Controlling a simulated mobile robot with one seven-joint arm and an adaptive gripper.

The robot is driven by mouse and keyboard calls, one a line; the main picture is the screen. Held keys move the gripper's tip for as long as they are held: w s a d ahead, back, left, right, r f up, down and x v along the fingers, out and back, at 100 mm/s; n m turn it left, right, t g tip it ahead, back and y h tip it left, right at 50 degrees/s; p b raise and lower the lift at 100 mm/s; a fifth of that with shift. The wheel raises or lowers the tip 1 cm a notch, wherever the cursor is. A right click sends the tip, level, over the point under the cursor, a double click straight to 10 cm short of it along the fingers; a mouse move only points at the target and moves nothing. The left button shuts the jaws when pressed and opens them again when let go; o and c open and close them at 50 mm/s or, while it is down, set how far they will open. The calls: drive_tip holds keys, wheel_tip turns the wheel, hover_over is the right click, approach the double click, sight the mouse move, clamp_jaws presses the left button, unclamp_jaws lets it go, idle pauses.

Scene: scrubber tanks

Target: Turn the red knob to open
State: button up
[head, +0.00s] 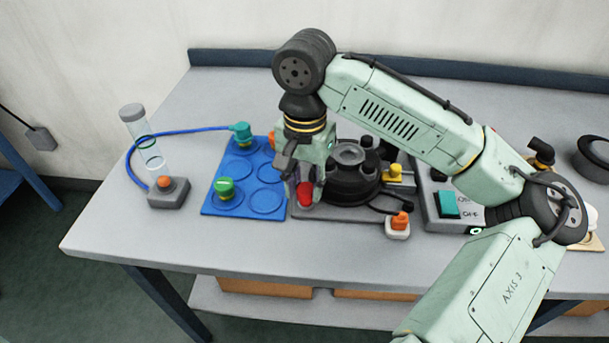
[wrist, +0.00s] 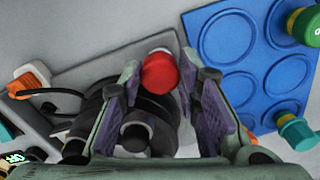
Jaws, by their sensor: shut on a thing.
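The red knob (head: 306,195) sits at the front left of a black round device (head: 352,183) on a grey base plate. It also shows in the wrist view (wrist: 160,73), between the two finger pads. My gripper (head: 304,186) points down over the knob and is shut on it, with one finger on each side. The fingers hide part of the knob in the head view. I cannot tell the knob's turned angle.
A blue tray (head: 212,209) with round recesses lies left of my gripper, holding a green-capped piece (head: 225,189) and a teal fitting (head: 241,133). A clear tube stands at far left. Right are an orange switch (head: 400,220) and a control box with a teal switch (head: 447,204).

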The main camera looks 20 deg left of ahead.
sight(306, 190)
drive_tip(key=n+p, duration=0.1)
drive_tip(key=n, duration=0.4)
drive_tip(key=shift+d+n, duration=0.1)
drive_tip(key=shift+n, duration=0.3)
idle(0.4)
drive_tip(key=o, duration=1.1)
drive_tip(key=shift+o, duration=0.2)
wheel_tip(306, 190, up, 12)
